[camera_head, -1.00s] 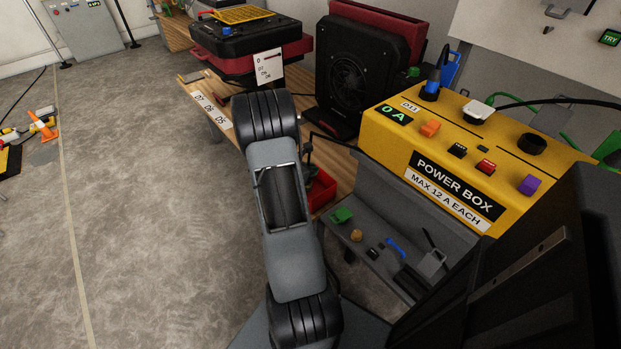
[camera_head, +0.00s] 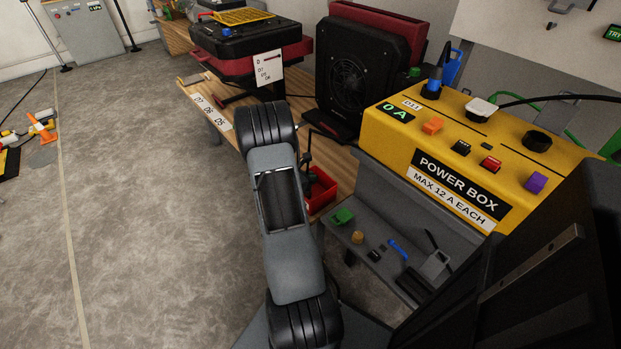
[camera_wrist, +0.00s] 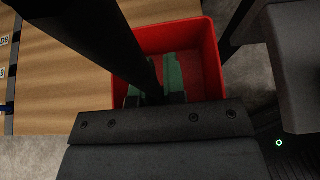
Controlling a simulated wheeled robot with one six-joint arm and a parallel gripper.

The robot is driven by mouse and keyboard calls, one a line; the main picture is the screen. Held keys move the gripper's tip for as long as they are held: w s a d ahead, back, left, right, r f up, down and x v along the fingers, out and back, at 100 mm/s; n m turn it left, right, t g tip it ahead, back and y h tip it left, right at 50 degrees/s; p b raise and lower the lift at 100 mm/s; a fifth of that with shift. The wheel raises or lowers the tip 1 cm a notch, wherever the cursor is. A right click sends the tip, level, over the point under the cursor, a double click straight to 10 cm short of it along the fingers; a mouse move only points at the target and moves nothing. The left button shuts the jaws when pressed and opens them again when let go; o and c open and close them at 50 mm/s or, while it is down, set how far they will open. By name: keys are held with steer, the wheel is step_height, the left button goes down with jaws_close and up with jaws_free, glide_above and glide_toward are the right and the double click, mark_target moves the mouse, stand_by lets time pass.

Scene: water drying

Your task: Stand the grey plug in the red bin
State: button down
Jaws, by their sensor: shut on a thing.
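The red bin (camera_head: 324,188) stands at the near right corner of the wooden bench, partly hidden behind my arm in the head view. In the wrist view the red bin (camera_wrist: 190,38) lies under my gripper (camera_wrist: 155,78). The green-padded fingers are over or inside its opening; the depth is hard to judge. They are shut on a dark thing, which I take to be the grey plug, though its shape is mostly hidden. A thick dark bar crosses from the upper left to the fingers, and I cannot tell whether it belongs to the plug.
A grey tray (camera_head: 350,240) holding several small parts is right of the bin. The yellow power box (camera_head: 450,170) stands behind it, with plugs on top. A black fan unit (camera_head: 362,80) stands on the wooden bench (camera_wrist: 45,80). Open floor (camera_head: 150,200) lies to the left.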

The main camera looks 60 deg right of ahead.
steer(key=shift+f, duration=0.4)
steer(key=c, duration=1.2)
jaws_free()
steer(key=shift+r, duration=0.1)
steer(key=shift+r, duration=0.2)
steer(key=w+a+r+m+t+y+p, duration=0.15)
steer(key=a+r+m, duration=0.25)
steer(key=a+r, duration=0.6)
steer(key=w+a+r+m+y+p, duration=0.15)
steer(key=a+r+m+y, duration=0.35)
steer(key=a, duration=0.8)
steer(key=s+a+r+m+t+y, duration=0.1)
steer(key=a+r, duration=0.1)
steer(key=a, duration=0.4)
steer(key=s+a+r+m+t+y, duration=0.1)
steer(key=a+r+m+t+y, duration=0.1)
steer(key=a, duration=0.4)
steer(key=s+a+r+m+t+y, duration=0.1)
steer(key=a+r+m+t+y, duration=0.1)
steer(key=a+r, duration=0.2)
steer(key=shift+s+a, duration=0.2)
steer(key=shift+a, duration=0.95)
steer(key=shift+p, duration=0.3)
